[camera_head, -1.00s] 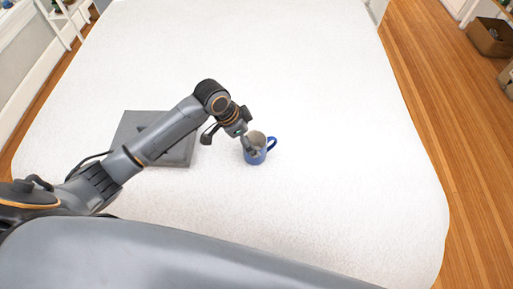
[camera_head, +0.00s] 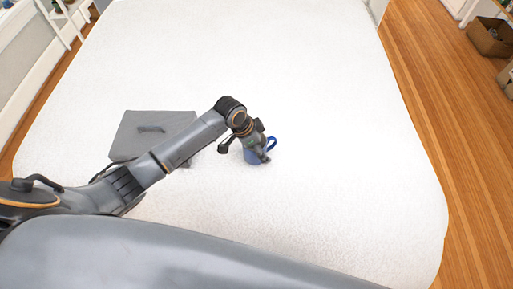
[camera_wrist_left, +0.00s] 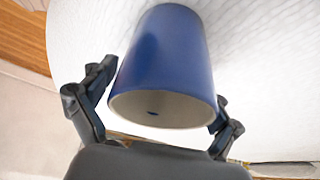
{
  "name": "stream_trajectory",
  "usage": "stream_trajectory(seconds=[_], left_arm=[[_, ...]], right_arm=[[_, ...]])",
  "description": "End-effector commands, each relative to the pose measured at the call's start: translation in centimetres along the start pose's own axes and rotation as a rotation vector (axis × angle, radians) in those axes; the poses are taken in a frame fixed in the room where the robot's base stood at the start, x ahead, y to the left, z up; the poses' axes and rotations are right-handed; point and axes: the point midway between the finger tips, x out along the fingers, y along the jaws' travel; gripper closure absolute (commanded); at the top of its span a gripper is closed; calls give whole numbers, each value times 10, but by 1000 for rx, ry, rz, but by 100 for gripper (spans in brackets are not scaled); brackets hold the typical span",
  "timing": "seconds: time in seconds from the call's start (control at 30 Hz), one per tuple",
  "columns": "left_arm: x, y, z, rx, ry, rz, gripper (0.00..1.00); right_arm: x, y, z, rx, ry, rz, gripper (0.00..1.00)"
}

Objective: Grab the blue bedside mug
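The blue mug (camera_head: 250,157) stands on the white bed (camera_head: 330,170) in the head view, partly hidden behind my left gripper (camera_head: 244,152). Its handle points to the right. In the left wrist view the mug (camera_wrist_left: 165,60) fills the middle, its pale open rim towards the camera. My left gripper (camera_wrist_left: 163,92) is open, with one finger on each side of the mug. A thin gap shows by the left finger; the right finger is partly hidden behind the mug. My right gripper is in neither view.
A flat grey object (camera_head: 180,125) with a darker piece on top lies on the bed beside my left forearm. The bed around the mug is otherwise clear. Wooden floor (camera_head: 440,120) lies to the right, with a brown box (camera_head: 490,38) at far right.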

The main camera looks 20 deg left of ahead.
Motion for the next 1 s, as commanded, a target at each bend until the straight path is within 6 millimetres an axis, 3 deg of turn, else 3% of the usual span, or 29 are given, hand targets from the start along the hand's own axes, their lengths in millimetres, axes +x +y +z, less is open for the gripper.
stream_trajectory(seconds=[0.03, 0.2, 0.27, 0.67, 0.8, 1.0], left_arm=[[0, 0, 0, 0, 0, 0, 30], [0, 0, 0, 0, 0, 0, 64], [-1, 0, -1, 0, 1, -1, 74], [-9, -1, -5, 2, 4, -2, 74], [-31, -2, -14, 4, 7, -4, 74], [-90, 4, 8, 3, 1, -6, 74]], right_arm=[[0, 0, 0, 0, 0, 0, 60], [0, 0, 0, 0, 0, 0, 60], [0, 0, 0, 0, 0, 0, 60], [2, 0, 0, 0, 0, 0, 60], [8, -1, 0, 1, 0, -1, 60], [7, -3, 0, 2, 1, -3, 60]])
